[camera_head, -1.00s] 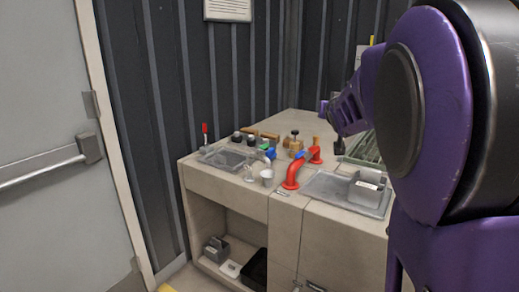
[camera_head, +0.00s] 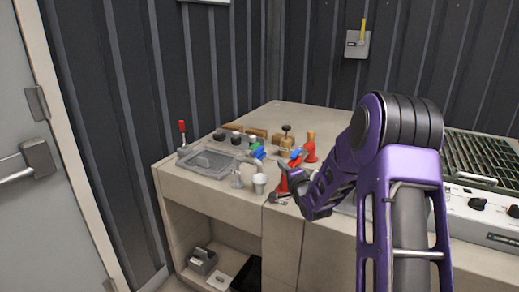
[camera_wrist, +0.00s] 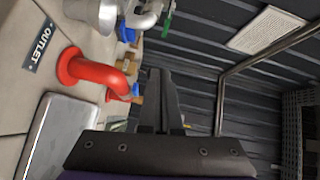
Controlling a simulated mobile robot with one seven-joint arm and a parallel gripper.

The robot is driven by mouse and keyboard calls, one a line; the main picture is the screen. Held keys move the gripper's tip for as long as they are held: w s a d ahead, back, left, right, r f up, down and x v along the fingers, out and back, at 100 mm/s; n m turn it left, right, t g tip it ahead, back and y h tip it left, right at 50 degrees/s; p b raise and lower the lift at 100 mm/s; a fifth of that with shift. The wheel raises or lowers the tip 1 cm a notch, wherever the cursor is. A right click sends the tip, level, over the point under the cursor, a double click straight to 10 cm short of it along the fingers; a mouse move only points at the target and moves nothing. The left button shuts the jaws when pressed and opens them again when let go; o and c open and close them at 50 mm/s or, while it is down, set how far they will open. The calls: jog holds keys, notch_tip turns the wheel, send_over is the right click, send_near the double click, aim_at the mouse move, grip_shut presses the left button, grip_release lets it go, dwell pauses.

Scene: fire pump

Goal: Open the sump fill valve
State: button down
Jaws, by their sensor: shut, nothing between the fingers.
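No readable label marks the sump fill valve. Candidates on the bench are a tap with a green handle (camera_head: 253,143) and a blue handle (camera_head: 258,153), and a red bent pipe (camera_head: 283,186) with a blue part (camera_head: 295,161) near its top. My gripper (camera_head: 288,172) is beside the red pipe, partly covering it. In the wrist view the shut, empty fingers (camera_wrist: 160,75) are right of the red pipe (camera_wrist: 98,72), with no clear contact. The green handle (camera_wrist: 168,20) shows beyond the fingertips. A plate reading OUTLET (camera_wrist: 38,45) lies by the pipe's base.
A brass-coloured valve (camera_head: 286,138) and a red-orange fitting (camera_head: 310,150) stand behind. A grille (camera_head: 480,160) is at right.

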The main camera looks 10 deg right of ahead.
jog(key=shift+w+d+f+m+t, duration=0.1)
jog(key=shift+w+f+m+t, duration=0.35)
jog(key=shift+m, duration=0.45)
jog(key=shift+r, duration=0.15)
send_near(260, 145)
jog(key=w+d, duration=0.2)
jog(key=w, duration=0.1)
jog(key=shift+w+a+r+b, duration=0.1)
jog(key=shift+w+a+b, duration=0.15)
jog(key=shift+w+a, duration=0.45)
jog(key=shift+w+a+b, duration=0.25)
jog(key=shift+w+a, duration=0.2)
jog(key=shift+a, duration=0.45)
jog(key=shift+d, duration=0.2)
